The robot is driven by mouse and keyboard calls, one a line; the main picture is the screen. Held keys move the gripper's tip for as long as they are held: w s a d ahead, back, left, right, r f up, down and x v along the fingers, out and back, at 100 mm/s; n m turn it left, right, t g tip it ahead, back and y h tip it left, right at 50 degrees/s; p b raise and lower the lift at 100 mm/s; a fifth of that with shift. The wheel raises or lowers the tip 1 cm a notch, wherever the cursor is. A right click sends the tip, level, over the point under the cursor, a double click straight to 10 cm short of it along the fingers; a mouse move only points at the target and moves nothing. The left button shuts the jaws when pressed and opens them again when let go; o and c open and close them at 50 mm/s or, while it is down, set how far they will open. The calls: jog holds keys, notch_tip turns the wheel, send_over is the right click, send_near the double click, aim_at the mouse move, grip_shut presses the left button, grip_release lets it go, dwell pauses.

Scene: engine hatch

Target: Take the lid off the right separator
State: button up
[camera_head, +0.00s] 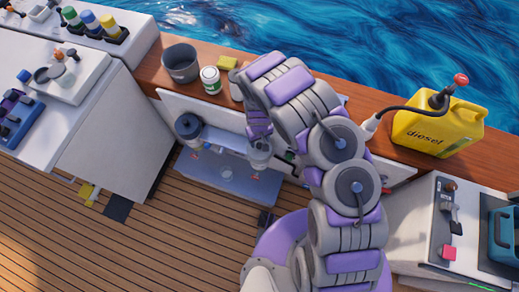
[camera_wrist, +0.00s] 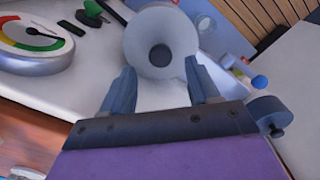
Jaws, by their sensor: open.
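The right separator (camera_head: 259,154) is a grey cylinder in the open hatch, partly covered from above by my arm. The left separator (camera_head: 188,128) stands to its left with a dark top. In the head view my arm bends down over the right separator and its fingertips cannot be made out. In the wrist view my gripper (camera_wrist: 160,92) is open, with two blue-grey fingers apart. A pale round, cone-like piece with a dark centre (camera_wrist: 160,42) lies beyond and between the fingertips; nothing is held. I cannot tell for sure whether it is the separator's lid.
A dial gauge (camera_wrist: 32,38) is left of the fingers in the wrist view. A grey bucket (camera_head: 181,65), a white-and-green can (camera_head: 210,81) and a yellow sponge (camera_head: 228,62) stand on the wooden ledge. A yellow jerrycan (camera_head: 438,128) is right of my arm.

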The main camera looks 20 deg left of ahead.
aim_at(259, 145)
notch_tip(259, 145, down, 5)
jog(key=shift+a+r+b, duration=0.15)
jog(key=shift+b, duration=1.1)
jog(key=shift+d+f, duration=0.2)
jog(key=shift+d+r, duration=0.2)
jog(key=shift+a+f, duration=0.15)
jog(key=shift+a, duration=0.4)
jog(key=c, duration=0.5)
jog(key=shift+d, duration=0.35)
grip_shut()
jog(key=shift+a, duration=0.1)
